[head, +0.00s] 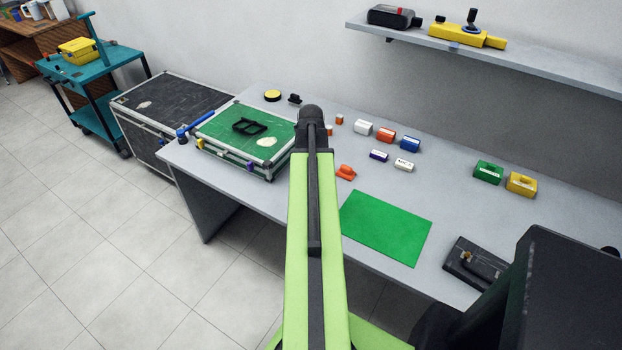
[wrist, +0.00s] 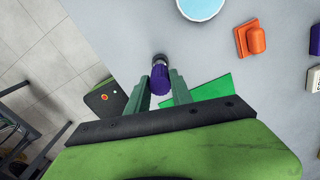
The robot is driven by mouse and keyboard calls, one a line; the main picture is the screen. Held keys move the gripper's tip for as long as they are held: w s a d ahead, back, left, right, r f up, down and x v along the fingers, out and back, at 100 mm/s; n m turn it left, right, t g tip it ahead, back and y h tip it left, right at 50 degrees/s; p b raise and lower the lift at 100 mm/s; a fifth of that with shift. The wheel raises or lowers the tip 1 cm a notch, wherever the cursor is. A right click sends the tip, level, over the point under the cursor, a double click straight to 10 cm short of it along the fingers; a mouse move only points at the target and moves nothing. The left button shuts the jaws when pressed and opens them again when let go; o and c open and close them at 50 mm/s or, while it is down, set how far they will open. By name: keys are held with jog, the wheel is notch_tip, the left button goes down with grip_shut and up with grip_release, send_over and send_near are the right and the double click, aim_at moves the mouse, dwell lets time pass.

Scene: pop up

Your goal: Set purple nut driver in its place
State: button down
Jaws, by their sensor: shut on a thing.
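In the wrist view the purple nut driver (wrist: 159,79) sits between the two green fingers of my gripper (wrist: 162,84), which is shut on it. Its dark, metallic-looking end points away from my palm, over the grey table. In the head view my green arm stands in front, and neither the gripper nor the nut driver can be made out. A small purple block (head: 379,155) with a pale label stands on the table right of the arm; part of it also shows at the wrist view's right edge (wrist: 315,40).
An orange piece (head: 345,172) and a green mat (head: 385,228) lie on the table (head: 300,207). White, orange and blue blocks stand behind, green (head: 488,172) and yellow (head: 521,184) ones at right. A green-topped case (head: 225,125) is at left, a black device (head: 475,262) at right front.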

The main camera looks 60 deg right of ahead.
jog(key=shift+f, duration=0.35)
jog(key=c, duration=1.1)
grip_release()
jog(key=shift+o, duration=0.2)
jog(key=shift+r, duration=0.15)
notch_tip(320, 180, up, 17)
jog(key=p, duration=1.7)
jog(key=shift+s+r, duration=0.1)
